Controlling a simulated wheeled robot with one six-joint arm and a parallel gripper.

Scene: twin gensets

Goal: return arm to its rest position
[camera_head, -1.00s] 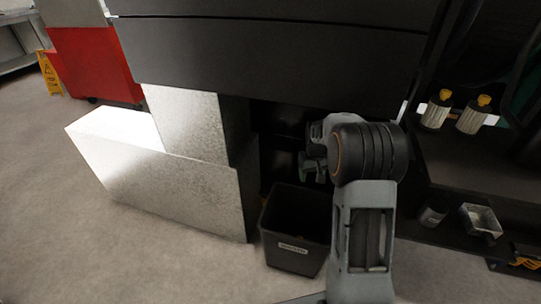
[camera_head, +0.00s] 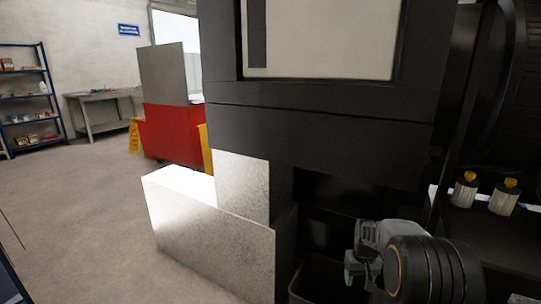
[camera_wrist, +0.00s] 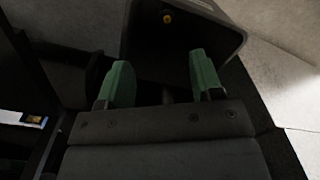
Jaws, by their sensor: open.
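My gripper (camera_head: 357,268) shows at the lower right of the head view, in front of the dark machine cabinet, with my arm's wrist joint to its right. In the wrist view my gripper (camera_wrist: 160,82) has its two green fingers spread apart, with nothing between them. Beyond the fingertips is a dark bin (camera_wrist: 205,30), with a small yellow-orange item inside it. The bin (camera_head: 313,279) is partly hidden behind my gripper in the head view.
A dark machine cabinet (camera_head: 320,135) fills the centre. A pale metal box (camera_head: 215,235) stands left of my gripper. Two yellow-capped bottles (camera_head: 465,190) stand on a shelf at right. A red cabinet (camera_head: 172,134), a yellow floor sign (camera_head: 134,136) and a workbench (camera_head: 104,97) are behind.

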